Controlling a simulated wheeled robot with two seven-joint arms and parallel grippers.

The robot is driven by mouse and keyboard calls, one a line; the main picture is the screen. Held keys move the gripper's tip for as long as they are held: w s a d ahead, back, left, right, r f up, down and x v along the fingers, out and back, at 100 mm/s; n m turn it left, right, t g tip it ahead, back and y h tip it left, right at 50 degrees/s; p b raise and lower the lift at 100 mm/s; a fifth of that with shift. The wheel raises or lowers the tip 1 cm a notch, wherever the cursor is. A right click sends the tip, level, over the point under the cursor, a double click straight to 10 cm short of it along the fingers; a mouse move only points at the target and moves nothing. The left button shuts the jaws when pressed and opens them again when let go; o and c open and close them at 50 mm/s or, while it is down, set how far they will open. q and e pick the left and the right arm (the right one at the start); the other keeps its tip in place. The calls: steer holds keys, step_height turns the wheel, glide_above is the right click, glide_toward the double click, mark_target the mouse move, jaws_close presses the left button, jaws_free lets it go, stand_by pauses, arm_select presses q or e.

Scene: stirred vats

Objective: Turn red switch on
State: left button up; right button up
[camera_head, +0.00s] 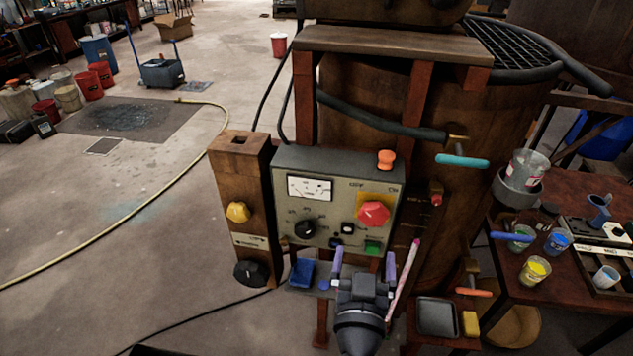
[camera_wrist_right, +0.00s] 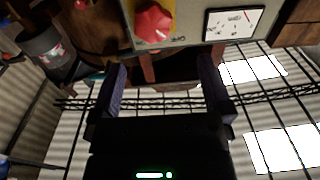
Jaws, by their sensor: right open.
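A red knob-like switch (camera_head: 373,213) sits on a yellow plate at the right of the grey control panel (camera_head: 330,168). The red switch also shows at the top of the right wrist view (camera_wrist_right: 153,22), beyond my fingers. My right gripper (camera_head: 363,264) is below the panel in the head view, its two purple fingers apart and pointing toward the panel. It is empty, and no contact with the switch is visible. The gripper also shows in the right wrist view (camera_wrist_right: 162,78). My left gripper is not in view.
The panel also has a black dial (camera_head: 305,229), a green button (camera_head: 373,247) and an orange knob (camera_head: 386,158). A wooden post with a yellow knob (camera_head: 237,212) stands left. A paint table (camera_head: 588,188) stands right. A pink stick (camera_head: 403,278) is close beside my gripper.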

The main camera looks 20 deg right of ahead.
mark_target(373, 218)
steer(key=shift+w+d+r+g+b, duration=0.15)
steer(key=shift+w+d, duration=0.5)
steer(key=shift+w+d+r+g+b, duration=0.15)
steer(key=shift+w+d, duration=0.45)
steer(key=x, duration=0.5)
steer(key=shift+w+b, duration=0.1)
steer(key=shift+b, duration=0.25)
steer(key=shift+w+d, duration=0.4)
steer(key=shift+w, duration=0.1)
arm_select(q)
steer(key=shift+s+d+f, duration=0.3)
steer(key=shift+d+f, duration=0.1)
arm_select(e)
steer(key=shift+c, duration=1.2)
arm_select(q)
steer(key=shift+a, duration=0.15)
arm_select(e)
steer(key=shift+m, duration=0.3)
steer(key=c, duration=0.9)
